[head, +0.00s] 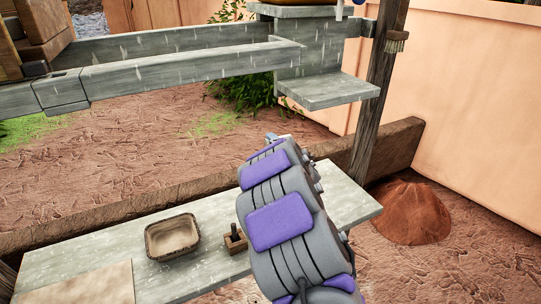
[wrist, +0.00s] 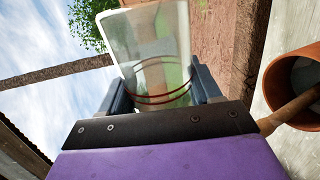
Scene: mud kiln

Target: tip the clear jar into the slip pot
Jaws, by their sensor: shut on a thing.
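The clear jar (wrist: 155,45) is in the wrist view, see-through with a pale rim and thin red bands. My gripper (wrist: 160,85) is shut on it, one finger on each side. The wrist picture is rolled, with sky on the left, and the jar appears tipped well over from upright. I cannot tell what is in it. An orange-brown pot (wrist: 272,95) with a grey inside, apparently the slip pot, is at the right edge of the wrist view, apart from the jar and partly cut off. In the head view my arm hides the jar, pot and gripper.
A grey bench (head: 205,215) holds a shallow tan dish (head: 172,236), a small dark wooden piece (head: 235,242) and a pale board (head: 85,285). A wooden post (head: 377,90) and a grey shelf (head: 330,91) stand behind. A reddish mound (head: 415,212) lies right.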

